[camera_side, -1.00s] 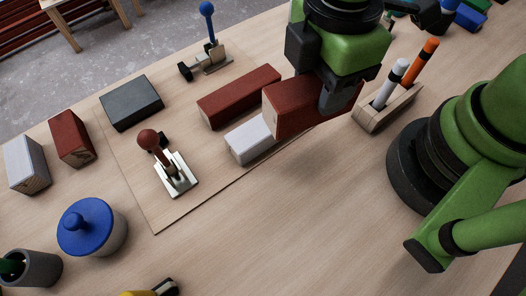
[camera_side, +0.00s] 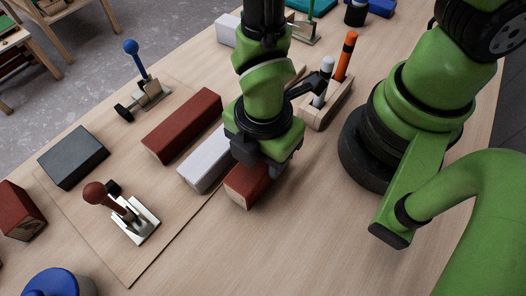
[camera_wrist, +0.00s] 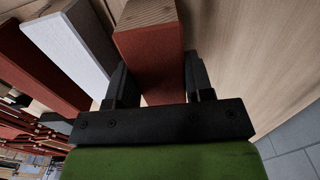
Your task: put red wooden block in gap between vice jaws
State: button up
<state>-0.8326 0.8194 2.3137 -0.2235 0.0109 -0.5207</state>
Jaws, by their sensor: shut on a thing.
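My gripper (camera_side: 264,160) is shut on a red wooden block (camera_side: 246,187), low over the table at the near right side of a white block (camera_side: 205,160). In the wrist view the red block (camera_wrist: 150,50) sits between the two dark fingers (camera_wrist: 157,75), its bare wood end facing away from me. The white block (camera_wrist: 70,45) lies left of it with a narrow space between. A longer red batten (camera_side: 182,125) lies beyond the white block. I cannot tell whether the held block touches the table. No vice jaws can be clearly made out.
A thin board (camera_side: 130,270) carries a red-knobbed clamp (camera_side: 135,218), a blue-knobbed clamp (camera_side: 150,92) and a dark grey block (camera_side: 73,157). A wooden pen holder (camera_side: 326,105) stands right of my gripper. The table's near middle is clear.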

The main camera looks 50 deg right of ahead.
jog(key=shift+f, duration=0.25)
jog(key=shift+f, duration=0.1)
jog(key=o, duration=1)
notch_tip(320, 180, up, 12)
